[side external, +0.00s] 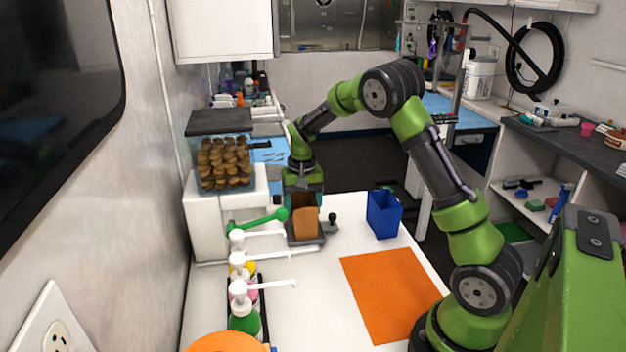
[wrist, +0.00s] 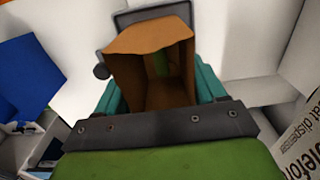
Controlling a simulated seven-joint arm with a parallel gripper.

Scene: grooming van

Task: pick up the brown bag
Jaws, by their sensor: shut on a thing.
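The brown bag (side external: 306,222) is at the far part of the white table in the side view, upright at a dark grey tray-like base (side external: 304,240). In the wrist view the brown bag (wrist: 150,75) shows its open top and hollow inside. My gripper (side external: 304,200) is at the bag from above and shut on it. In the wrist view teal finger parts (wrist: 208,82) show on both sides of the bag. The fingertips are hidden by the bag. I cannot tell whether the bag touches the grey base.
A blue bin (side external: 383,214) and an orange mat (side external: 390,292) lie to the right. Pump bottles (side external: 243,310) and a green-handled tool (side external: 258,221) are at the left. A clear container of brown treats (side external: 224,163) stands behind left. The table's middle is clear.

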